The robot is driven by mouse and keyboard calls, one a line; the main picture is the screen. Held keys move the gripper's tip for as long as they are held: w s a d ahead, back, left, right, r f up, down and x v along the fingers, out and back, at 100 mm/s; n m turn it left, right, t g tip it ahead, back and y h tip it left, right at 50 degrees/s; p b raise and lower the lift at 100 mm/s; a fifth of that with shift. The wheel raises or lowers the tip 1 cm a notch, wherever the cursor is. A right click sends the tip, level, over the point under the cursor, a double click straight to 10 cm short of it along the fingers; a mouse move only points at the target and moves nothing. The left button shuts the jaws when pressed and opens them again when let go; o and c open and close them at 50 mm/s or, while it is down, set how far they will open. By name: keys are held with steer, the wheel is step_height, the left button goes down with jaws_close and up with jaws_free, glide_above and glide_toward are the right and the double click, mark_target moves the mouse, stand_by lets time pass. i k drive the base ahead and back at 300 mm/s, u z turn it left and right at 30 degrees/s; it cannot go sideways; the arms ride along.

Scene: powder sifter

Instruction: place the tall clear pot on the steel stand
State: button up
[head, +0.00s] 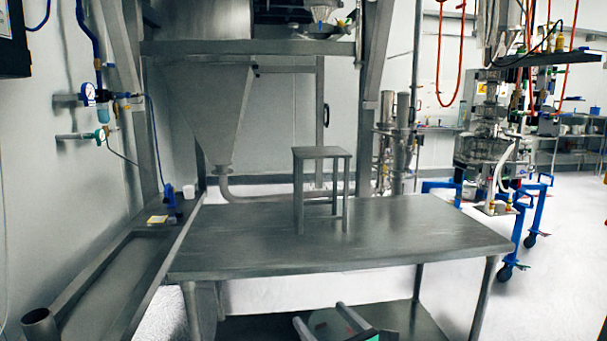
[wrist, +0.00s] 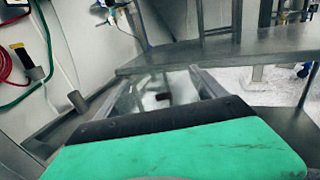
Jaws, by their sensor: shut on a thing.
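The steel stand (head: 322,153) is a small square-topped frame with thin legs. It stands upright on the steel table, near its back edge in the head view. My gripper (head: 323,318) is at the bottom of the head view, in front of the table and lower than its top. Its two grey fingers also show in the wrist view (wrist: 170,80). They are shut on the tall clear pot (wrist: 157,95), which is see-through and hard to make out between them. In the head view only a faint round part of the pot shows. The pot is apart from the stand.
The steel table (head: 420,235) is bare around the stand, and its front edge lies between my gripper and the stand. A steel hopper (head: 215,110) hangs behind. A metal trough (head: 110,270) runs along the left. A wheeled blue frame (head: 530,215) stands at right.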

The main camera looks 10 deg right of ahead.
mark_target(320, 150)
steer(key=u, duration=0.75)
steer(key=i, duration=0.6)
steer(key=z, duration=0.9)
